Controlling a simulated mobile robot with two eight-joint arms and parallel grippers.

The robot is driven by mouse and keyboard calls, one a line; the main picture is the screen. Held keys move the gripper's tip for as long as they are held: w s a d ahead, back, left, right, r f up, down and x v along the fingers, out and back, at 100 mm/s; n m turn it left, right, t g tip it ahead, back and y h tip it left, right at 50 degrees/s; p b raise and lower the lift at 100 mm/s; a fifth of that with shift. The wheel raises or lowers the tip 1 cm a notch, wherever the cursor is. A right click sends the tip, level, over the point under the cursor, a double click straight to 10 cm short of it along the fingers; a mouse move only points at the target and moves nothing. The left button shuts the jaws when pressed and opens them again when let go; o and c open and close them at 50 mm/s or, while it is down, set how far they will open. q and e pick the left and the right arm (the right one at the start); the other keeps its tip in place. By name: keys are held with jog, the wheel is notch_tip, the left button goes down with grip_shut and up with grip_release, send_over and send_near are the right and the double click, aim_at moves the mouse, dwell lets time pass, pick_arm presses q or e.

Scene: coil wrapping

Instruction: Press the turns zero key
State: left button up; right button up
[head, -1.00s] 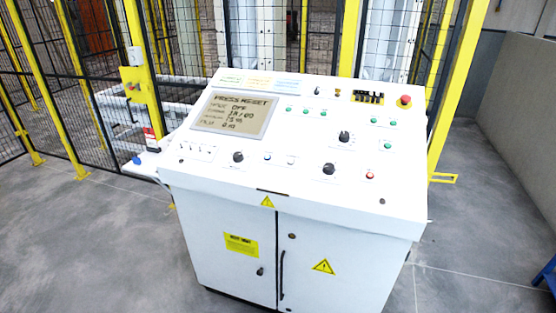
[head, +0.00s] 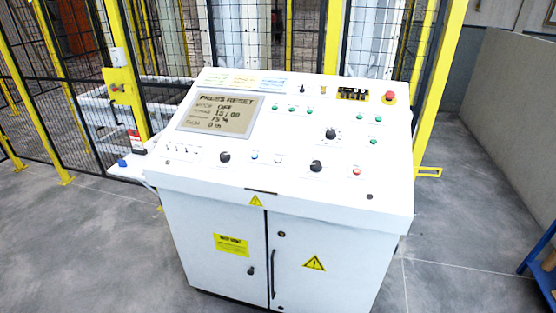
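The white control console (head: 300,195) stands in front of me with its sloped key panel facing me. Its screen (head: 220,114) reads "PRESS RESET" at the top, with a line that seems to say OFF below. The panel has a blue key (head: 254,156), a pale key (head: 278,159), a red key (head: 357,171) and several green keys (head: 292,107). The key labels are too small to read, so I cannot tell which is the turns zero key. Neither of my grippers is in view.
Black knobs (head: 316,166) and a red emergency stop (head: 389,97) are also on the panel. A yellow-framed mesh fence (head: 75,90) stands behind. A grey wall (head: 490,130) and a blue stand (head: 545,268) are at the right. The grey floor (head: 80,250) is clear beside the console.

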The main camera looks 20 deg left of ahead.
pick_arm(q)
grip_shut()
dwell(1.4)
